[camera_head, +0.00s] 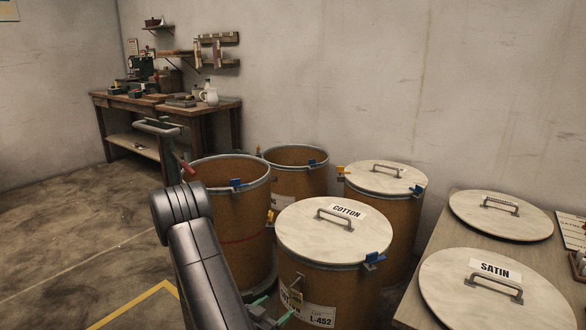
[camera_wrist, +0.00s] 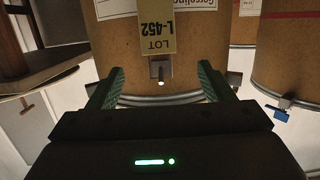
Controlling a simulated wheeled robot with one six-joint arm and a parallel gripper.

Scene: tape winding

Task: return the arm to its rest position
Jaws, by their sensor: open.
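My gripper (camera_wrist: 160,88) is open in the wrist view, with its two green fingers spread apart and nothing between them. In the head view my dark arm reaches down at the lower middle, and the gripper (camera_head: 272,310) shows as green fingers beside the drum labelled COTTON (camera_head: 345,285). Whether the fingers touch the drum cannot be told.
Two open drums (camera_head: 240,215) (camera_head: 296,185) and another lidded drum (camera_head: 398,215) stand close behind. A table (camera_head: 440,270) at right holds two loose lids (camera_head: 500,215) (camera_head: 495,295), one marked SATIN. A workbench (camera_head: 215,120) stands at the back left. The floor at left is clear.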

